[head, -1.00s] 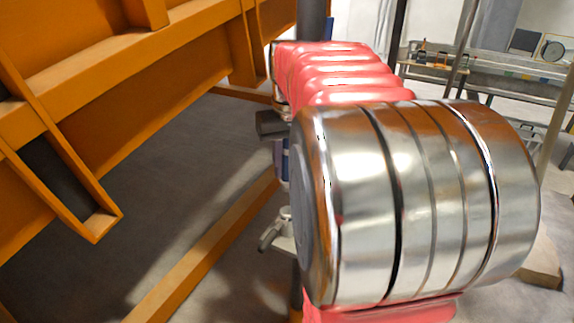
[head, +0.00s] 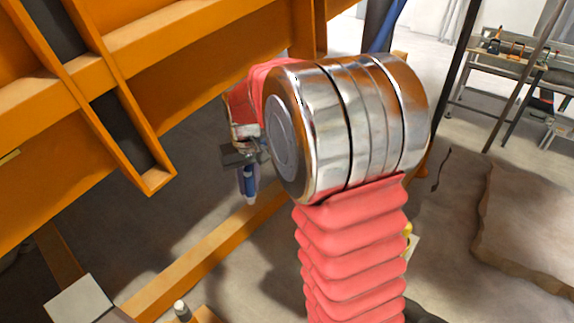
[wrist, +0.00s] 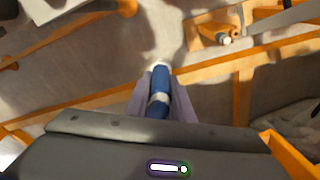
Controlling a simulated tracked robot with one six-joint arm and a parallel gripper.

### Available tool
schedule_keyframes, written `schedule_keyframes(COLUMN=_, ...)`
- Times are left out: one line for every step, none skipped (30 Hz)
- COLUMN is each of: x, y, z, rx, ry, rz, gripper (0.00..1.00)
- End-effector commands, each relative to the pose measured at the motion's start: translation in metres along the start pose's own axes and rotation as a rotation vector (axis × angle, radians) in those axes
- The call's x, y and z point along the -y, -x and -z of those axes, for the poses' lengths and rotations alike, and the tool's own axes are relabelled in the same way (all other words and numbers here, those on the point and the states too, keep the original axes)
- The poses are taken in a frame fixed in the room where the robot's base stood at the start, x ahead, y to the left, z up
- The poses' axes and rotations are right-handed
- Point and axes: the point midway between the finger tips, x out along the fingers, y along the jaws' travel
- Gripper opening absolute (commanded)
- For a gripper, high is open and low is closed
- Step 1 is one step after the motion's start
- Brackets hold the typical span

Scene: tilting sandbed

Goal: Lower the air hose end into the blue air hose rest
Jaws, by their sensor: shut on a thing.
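My gripper (head: 243,155) hangs below my bent arm in the head view, shut on a blue piece with a pale tip, which I take for the air hose end (head: 248,182). The piece points downward, apart from the floor. In the wrist view my gripper's fingers (wrist: 160,85) stand on either side of the air hose end (wrist: 158,80), which shows blue with white bands. I cannot make out a blue air hose rest in either view. My arm hides part of the head view.
A large orange frame (head: 150,65) fills the left. An orange beam (head: 205,250) runs along the floor below my gripper. A small pale-topped fitting (head: 182,309) stands near the bottom; a similar one on orange (wrist: 225,38) shows in the wrist view. A bench (head: 510,60) stands far right.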

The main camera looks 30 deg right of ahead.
Motion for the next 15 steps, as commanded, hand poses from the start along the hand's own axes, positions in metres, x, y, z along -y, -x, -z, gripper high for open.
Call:
schedule_keyframes(x=0.020, y=-0.013, z=0.001, rx=0.004, ry=0.029, rz=0.004, gripper=0.00)
schedule_keyframes(x=0.030, y=-0.020, z=0.002, rx=0.005, ry=0.043, rz=0.005, gripper=0.00)
schedule_keyframes(x=0.043, y=-0.029, z=0.003, rx=0.004, ry=0.060, rz=0.007, gripper=0.00)
schedule_keyframes(x=0.051, y=-0.034, z=0.003, rx=0.003, ry=0.070, rz=0.009, gripper=0.00)
schedule_keyframes(x=0.060, y=-0.040, z=0.003, rx=0.003, ry=0.081, rz=0.010, gripper=0.00)
schedule_keyframes(x=0.069, y=-0.046, z=0.002, rx=0.002, ry=0.094, rz=0.012, gripper=0.00)
schedule_keyframes(x=0.075, y=-0.050, z=0.002, rx=0.002, ry=0.102, rz=0.013, gripper=0.00)
schedule_keyframes(x=0.080, y=-0.054, z=0.002, rx=0.001, ry=0.109, rz=0.013, gripper=0.00)
schedule_keyframes(x=0.086, y=-0.058, z=0.001, rx=0.001, ry=0.116, rz=0.015, gripper=0.00)
schedule_keyframes(x=0.089, y=-0.060, z=0.001, rx=0.001, ry=0.120, rz=0.015, gripper=0.00)
schedule_keyframes(x=0.092, y=-0.061, z=0.001, rx=0.001, ry=0.122, rz=0.015, gripper=0.00)
schedule_keyframes(x=0.094, y=-0.063, z=0.001, rx=0.000, ry=0.124, rz=0.016, gripper=0.00)
schedule_keyframes(x=0.095, y=-0.063, z=0.001, rx=-0.001, ry=0.125, rz=0.016, gripper=0.00)
schedule_keyframes(x=0.095, y=-0.063, z=0.001, rx=-0.001, ry=0.126, rz=0.016, gripper=0.00)
schedule_keyframes(x=0.095, y=-0.063, z=0.001, rx=-0.001, ry=0.126, rz=0.016, gripper=0.00)
